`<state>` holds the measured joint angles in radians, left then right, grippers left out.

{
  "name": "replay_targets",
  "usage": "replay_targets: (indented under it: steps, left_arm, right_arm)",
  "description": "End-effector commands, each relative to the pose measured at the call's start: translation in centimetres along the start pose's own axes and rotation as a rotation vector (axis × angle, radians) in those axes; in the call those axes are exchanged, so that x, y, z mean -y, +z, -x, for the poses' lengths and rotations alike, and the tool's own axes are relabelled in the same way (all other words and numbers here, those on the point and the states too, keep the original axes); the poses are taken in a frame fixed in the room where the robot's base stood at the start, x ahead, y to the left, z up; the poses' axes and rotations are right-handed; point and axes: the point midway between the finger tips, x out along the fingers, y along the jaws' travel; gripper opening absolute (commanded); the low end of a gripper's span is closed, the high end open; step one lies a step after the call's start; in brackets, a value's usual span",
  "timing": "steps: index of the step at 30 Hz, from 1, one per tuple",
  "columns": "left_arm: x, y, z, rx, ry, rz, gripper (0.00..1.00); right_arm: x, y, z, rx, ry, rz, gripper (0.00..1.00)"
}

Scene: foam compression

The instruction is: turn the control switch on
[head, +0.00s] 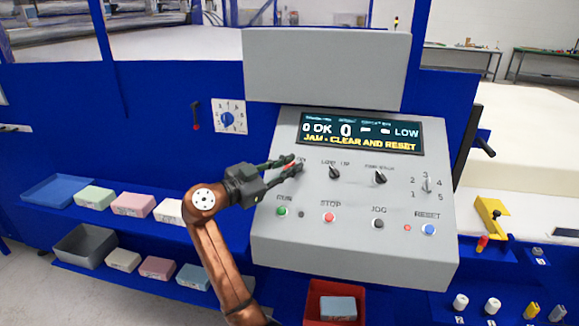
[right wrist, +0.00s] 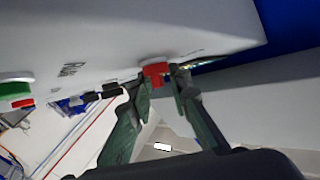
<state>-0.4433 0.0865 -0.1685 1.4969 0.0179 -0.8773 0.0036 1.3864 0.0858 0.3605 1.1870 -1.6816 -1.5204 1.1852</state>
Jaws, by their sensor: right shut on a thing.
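The grey control panel (head: 350,240) has a display reading "JAM - CLEAR AND RESET". The red control switch (head: 290,167) is at the panel's upper left, mostly hidden by my fingers, and its label is largely covered. It also shows in the right wrist view as a red knob (right wrist: 156,73) on the panel face. My right gripper (head: 294,164) reaches in from the left. Its fingers (right wrist: 162,80) are on either side of the red knob, shut on it. The knob's exact turn angle cannot be told. My left gripper is not in view.
Two black rotary knobs (head: 334,172) (head: 380,177) and a numbered selector (head: 428,184) sit to the right. Below are the green RUN button (head: 282,211), red STOP button (head: 328,217) and blue RESET button (head: 429,229). Shelves with foam blocks (head: 133,204) lie left; a red bin (head: 313,300) is below.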

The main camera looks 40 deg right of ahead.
Motion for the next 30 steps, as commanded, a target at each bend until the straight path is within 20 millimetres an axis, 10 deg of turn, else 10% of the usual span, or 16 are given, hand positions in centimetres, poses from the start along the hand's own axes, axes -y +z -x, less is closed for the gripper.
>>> replay_targets:
  steps: [8,9,11,20,30]
  left_arm:
    - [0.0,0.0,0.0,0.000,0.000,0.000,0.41]
    - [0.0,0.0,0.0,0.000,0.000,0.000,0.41]
    - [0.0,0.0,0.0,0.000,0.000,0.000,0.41]
    - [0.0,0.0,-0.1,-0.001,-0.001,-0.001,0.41]
    - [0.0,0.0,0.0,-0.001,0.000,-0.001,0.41]
  right_arm:
    - [0.1,-0.2,0.1,-0.002,-0.005,-0.002,0.00]
    - [0.1,-0.2,0.1,-0.002,-0.005,-0.002,0.19]
    - [0.1,-0.2,0.1,-0.002,-0.005,-0.002,0.23]
    - [0.0,-0.1,0.1,-0.002,-0.002,-0.001,0.24]
    - [0.1,0.0,5.2,-0.001,-0.006,0.000,0.24]
